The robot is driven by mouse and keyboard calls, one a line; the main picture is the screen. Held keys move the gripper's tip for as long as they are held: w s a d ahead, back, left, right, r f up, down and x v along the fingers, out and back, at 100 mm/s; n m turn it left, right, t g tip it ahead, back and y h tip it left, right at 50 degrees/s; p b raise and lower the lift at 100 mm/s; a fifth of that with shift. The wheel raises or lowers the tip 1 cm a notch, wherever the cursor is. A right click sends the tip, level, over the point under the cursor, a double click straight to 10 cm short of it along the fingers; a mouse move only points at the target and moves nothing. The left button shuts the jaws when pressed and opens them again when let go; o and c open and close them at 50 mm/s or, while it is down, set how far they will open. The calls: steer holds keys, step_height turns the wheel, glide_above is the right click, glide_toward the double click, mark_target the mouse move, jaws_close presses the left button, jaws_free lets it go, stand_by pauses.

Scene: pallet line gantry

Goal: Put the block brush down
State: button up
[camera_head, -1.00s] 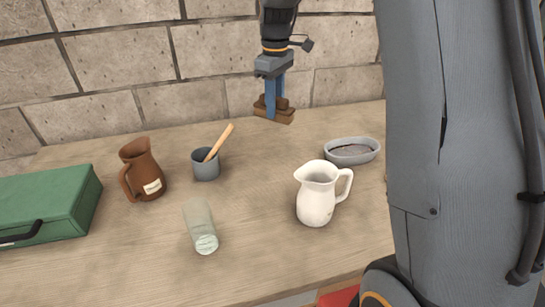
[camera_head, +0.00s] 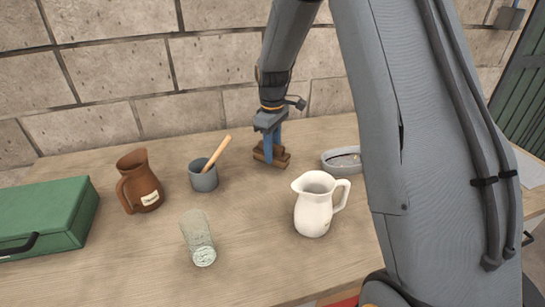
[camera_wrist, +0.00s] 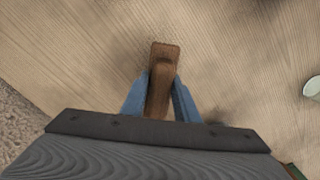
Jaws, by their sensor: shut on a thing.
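The block brush (camera_head: 266,159) is brown with a wooden body, and it is at the back of the wooden table (camera_head: 270,240), near the wall. My gripper (camera_head: 275,146) points down from above with its blue fingers shut on the brush. In the wrist view the brush (camera_wrist: 164,60) shows between the two blue fingers (camera_wrist: 160,95), its far end sticking out past them. The brush is at or just above the table top; I cannot tell if it touches. The fingers hide part of its middle.
A grey cup (camera_head: 203,180) with a wooden handle in it stands left of the brush. A grey oval dish (camera_head: 338,166) is to the right, and a white pitcher (camera_head: 314,212) in front. A brown jug (camera_head: 140,185), a glass (camera_head: 198,240) and a green case (camera_head: 50,210) stand further left.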

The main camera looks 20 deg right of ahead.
steer(key=shift+f+p, duration=0.3)
steer(key=shift+f, duration=1.15)
steer(key=o, duration=1.1)
steer(key=shift+f, duration=0.1)
step_height(320, 180, up, 12)
steer(key=b, duration=0.3)
steer(key=shift+b, duration=0.35)
steer(key=shift+r, duration=0.25)
